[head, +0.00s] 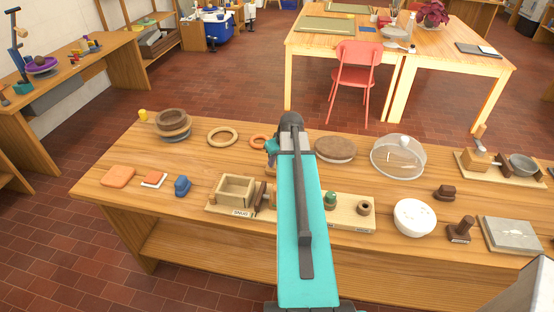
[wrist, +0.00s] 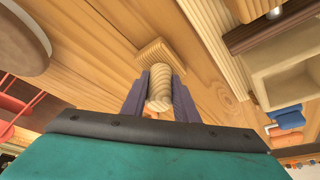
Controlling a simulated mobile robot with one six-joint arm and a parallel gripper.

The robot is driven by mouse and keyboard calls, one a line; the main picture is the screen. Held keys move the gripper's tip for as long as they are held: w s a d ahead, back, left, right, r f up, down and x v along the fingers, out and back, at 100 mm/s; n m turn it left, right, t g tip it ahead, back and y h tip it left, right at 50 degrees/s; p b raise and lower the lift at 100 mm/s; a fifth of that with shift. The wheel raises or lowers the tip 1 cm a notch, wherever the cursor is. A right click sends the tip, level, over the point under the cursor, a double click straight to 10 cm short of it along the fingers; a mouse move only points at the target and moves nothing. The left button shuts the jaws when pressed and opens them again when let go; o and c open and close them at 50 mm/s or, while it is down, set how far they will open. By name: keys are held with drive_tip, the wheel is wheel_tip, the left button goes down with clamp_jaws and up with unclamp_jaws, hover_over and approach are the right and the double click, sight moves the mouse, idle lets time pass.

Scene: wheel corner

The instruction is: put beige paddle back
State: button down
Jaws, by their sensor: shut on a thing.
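The beige paddle (wrist: 159,84) shows in the wrist view as a ridged round handle with a squarish block at its far end. My gripper (wrist: 158,92) is shut on the handle, one purple finger on each side. The block is over or against the bare wooden table top; I cannot tell whether it touches. In the head view my arm hides the paddle and the fingertips. A pale wooden board (head: 347,221) lies under my arm, with an open wooden box (head: 236,189) and a dark brown upright piece on its left part.
A green-topped piece (head: 330,198) and a brown ring (head: 365,208) stand on the board's right part. A white bowl (head: 415,217), a clear dome (head: 398,157) and a round brown disc (head: 335,149) are to the right. A blue piece (head: 182,186) lies left.

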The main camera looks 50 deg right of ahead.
drive_tip(key=shift+f, duration=0.2)
drive_tip(key=c, duration=1.4)
unclamp_jaws()
drive_tip(key=shift+r, duration=0.15)
drive_tip(key=shift+r, duration=0.1)
drive_tip(key=shift+b+v, duration=1.1)
drive_tip(key=shift+v, duration=1.4)
drive_tip(key=shift+b+v, duration=0.75)
drive_tip(key=shift+v, duration=3.65)
drive_tip(key=shift+a, duration=0.2)
